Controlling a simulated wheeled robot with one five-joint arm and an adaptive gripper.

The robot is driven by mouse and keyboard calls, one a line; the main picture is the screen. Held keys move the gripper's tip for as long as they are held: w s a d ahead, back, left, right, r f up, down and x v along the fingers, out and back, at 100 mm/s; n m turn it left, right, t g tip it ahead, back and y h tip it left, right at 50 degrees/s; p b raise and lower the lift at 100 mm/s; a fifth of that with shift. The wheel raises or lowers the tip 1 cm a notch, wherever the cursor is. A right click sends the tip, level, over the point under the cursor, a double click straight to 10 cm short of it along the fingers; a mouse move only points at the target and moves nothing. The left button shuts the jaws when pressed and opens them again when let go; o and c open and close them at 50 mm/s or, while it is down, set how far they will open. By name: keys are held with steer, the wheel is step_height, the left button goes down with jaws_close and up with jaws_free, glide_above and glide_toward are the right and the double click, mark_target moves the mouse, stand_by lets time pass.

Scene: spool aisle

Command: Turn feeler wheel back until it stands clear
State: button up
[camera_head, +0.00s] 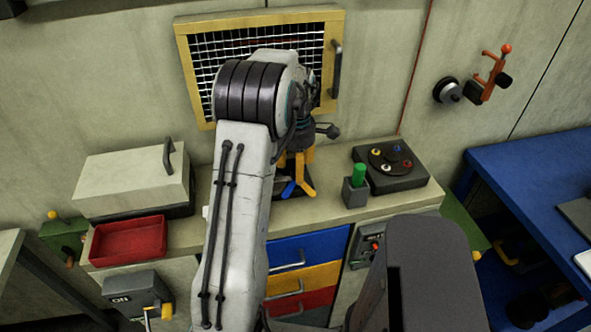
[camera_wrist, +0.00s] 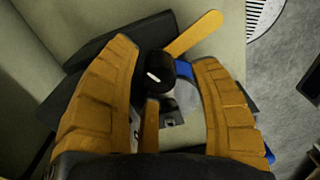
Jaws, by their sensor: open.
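The feeler wheel (camera_wrist: 192,37) shows in the wrist view with a flat yellow arm pointing up and right, a short blue arm (camera_wrist: 183,70) and another yellow-brown arm (camera_wrist: 150,125) pointing toward me. A round black knob (camera_wrist: 155,72) with a white mark sits at its middle. In the head view its yellow and blue arms (camera_head: 304,186) show on the worktop below my gripper. My gripper (camera_wrist: 164,56) is open, its two orange fingers on either side of the knob and seemingly apart from it. My gripper's fingers are partly hidden behind my arm in the head view. Contact with the arms cannot be told.
A green-topped grey holder (camera_head: 356,188) and a dark box with coloured buttons (camera_head: 390,163) stand to the right on the worktop (camera_head: 335,212). A red tray (camera_head: 128,240) and a lidded pale box (camera_head: 135,180) stand left. A mesh window (camera_head: 186,70) is behind.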

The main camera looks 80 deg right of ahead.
steer(key=shift+f, duration=0.8)
jaws_close()
steer(key=shift+s, duration=0.1)
